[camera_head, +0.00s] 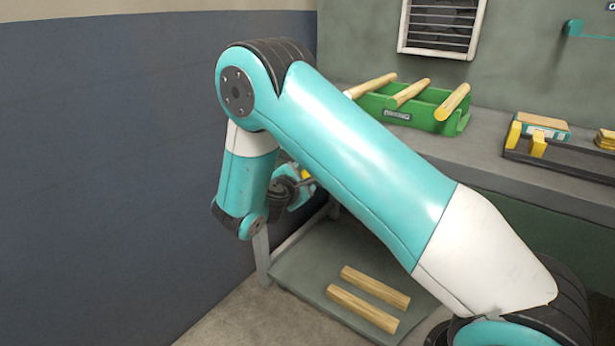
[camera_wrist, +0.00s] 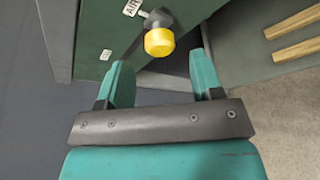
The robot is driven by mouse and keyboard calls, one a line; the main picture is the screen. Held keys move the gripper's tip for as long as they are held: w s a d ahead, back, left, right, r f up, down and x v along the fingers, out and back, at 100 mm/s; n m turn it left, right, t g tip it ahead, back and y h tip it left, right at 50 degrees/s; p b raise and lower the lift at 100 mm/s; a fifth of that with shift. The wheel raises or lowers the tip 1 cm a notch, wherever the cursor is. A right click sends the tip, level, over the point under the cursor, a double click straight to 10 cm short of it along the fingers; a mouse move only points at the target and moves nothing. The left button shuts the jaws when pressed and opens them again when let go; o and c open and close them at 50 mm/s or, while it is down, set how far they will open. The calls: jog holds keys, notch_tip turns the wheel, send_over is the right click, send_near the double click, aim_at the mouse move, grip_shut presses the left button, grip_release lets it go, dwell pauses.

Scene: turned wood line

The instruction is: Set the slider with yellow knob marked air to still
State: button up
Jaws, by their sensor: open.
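The yellow knob (camera_wrist: 160,41) of the slider shows in the wrist view, on a short metal stem standing out from the green panel (camera_wrist: 88,38). A label reading AIR (camera_wrist: 132,7) is beside the stem. A second small label (camera_wrist: 105,54) is lower on the panel, too small to read surely. My gripper (camera_wrist: 160,75) is open, its two teal fingers apart and empty. The knob appears just beyond the gap between the fingertips; I see no contact. In the head view a bit of yellow (camera_head: 306,174) shows near my gripper, mostly hidden by my arm.
A workbench (camera_head: 490,146) carries a green bin (camera_head: 433,123) with wooden rods and a black rack (camera_head: 560,160) with yellow blocks. Two wooden rods (camera_head: 362,309) lie on the lower shelf (camera_head: 310,262). A blue wall (camera_head: 100,150) stands at left.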

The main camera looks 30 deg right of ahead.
jog(key=x, duration=0.5)
jog(key=shift+w+d, duration=0.2)
jog(key=shift+d, duration=0.05)
